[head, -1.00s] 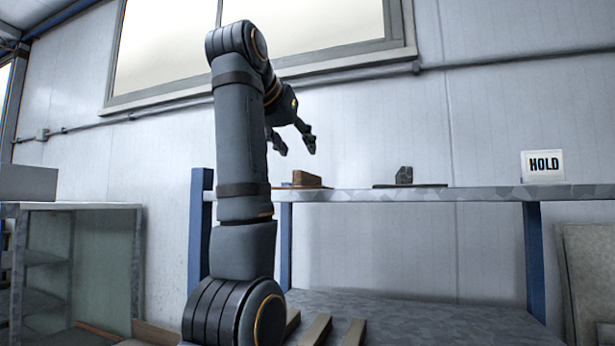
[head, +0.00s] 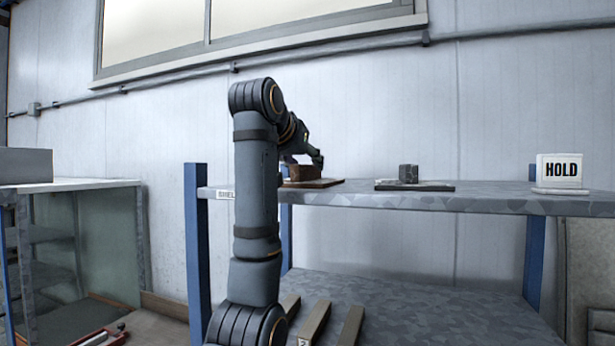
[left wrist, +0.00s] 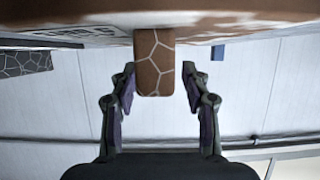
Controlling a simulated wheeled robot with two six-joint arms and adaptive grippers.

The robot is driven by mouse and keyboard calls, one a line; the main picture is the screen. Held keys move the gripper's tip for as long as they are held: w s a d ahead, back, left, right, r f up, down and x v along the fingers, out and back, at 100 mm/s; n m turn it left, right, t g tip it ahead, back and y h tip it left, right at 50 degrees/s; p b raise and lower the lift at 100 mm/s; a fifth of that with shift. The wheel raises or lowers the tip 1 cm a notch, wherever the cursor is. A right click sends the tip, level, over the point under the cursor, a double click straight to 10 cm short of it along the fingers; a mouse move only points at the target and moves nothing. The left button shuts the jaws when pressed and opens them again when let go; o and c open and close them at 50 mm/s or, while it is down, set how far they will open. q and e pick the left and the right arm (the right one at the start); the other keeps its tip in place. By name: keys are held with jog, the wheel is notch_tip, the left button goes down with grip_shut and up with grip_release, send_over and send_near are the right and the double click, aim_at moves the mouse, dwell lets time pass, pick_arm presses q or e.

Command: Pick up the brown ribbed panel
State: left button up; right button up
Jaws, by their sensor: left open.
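The brown ribbed panel (head: 309,173) appears as a small brown block on a thin brown board (head: 325,184) at the left of the upper shelf. Its ribs cannot be made out; in the left wrist view the brown panel (left wrist: 154,62) shows pale crack-like lines. My left gripper (head: 306,158) is at the panel, with my arm hiding part of it. In the left wrist view my left gripper (left wrist: 159,72) is open, one finger on each side of the panel. The left-hand finger is very close to it; a gap shows on the right. My right gripper is out of view.
A grey block (head: 408,173) on a dark board (head: 385,186) and a white HOLD sign (head: 560,170) stand further right on the grey shelf (head: 480,201). Blue posts (head: 195,240) hold it up. Several bars (head: 314,322) lie on the lower shelf.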

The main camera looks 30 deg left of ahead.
pick_arm(q)
jog(key=shift+s+d+r, duration=0.2)
jog(key=shift+s+d, duration=0.05)
jog(key=shift+s, duration=0.05)
jog(key=c, duration=0.3)
grip_shut()
